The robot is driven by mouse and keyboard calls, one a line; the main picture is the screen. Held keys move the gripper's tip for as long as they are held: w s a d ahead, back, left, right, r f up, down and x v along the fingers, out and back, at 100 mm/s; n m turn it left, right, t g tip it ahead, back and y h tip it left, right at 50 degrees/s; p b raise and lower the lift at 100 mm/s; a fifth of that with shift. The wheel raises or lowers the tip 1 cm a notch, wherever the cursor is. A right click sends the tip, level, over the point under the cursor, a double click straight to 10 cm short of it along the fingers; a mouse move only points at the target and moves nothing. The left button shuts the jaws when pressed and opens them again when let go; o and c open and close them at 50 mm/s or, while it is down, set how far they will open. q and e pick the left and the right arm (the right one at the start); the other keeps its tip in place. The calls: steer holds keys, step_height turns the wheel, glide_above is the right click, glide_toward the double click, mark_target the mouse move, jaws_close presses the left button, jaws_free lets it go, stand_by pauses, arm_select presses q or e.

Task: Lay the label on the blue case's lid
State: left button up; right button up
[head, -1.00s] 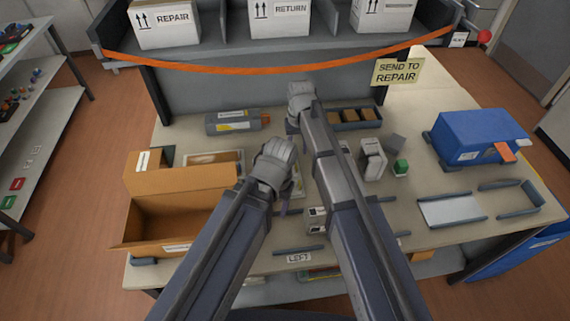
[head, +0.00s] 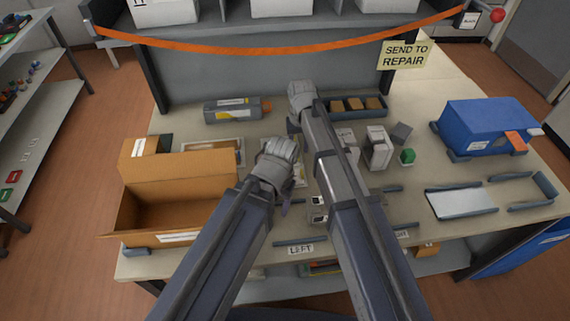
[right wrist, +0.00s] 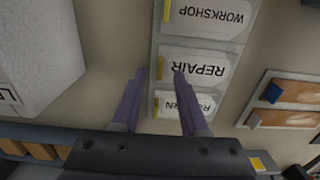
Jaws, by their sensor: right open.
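The blue case (head: 485,125) stands at the right of the table, its lid facing up, with a small white sticker on its front and an orange tag at its right. In the right wrist view, labels reading WORKSHOP (right wrist: 208,14), REPAIR (right wrist: 200,68) and a partly covered one, seemingly RETURN (right wrist: 185,104), lie in a row on a pale holder. My right gripper (right wrist: 160,77) is open and empty, its fingertips over the REPAIR label's edge; it also shows in the head view (head: 292,127). My left gripper (head: 276,188) hangs nearer me; its fingers are mostly hidden.
An open cardboard box (head: 165,205) stands at the left and a grey cartridge (head: 235,110) behind it. White boxes (head: 378,150) and a green block (head: 407,156) lie right of my right arm. A white plate (head: 460,203) sits at the right. A shelf (head: 240,75) closes the back.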

step_height(320, 180, down, 2)
steer(key=shift+f+b, duration=0.2)
steer(key=shift+b, duration=0.5)
steer(key=shift+r, duration=0.1)
jaws_close()
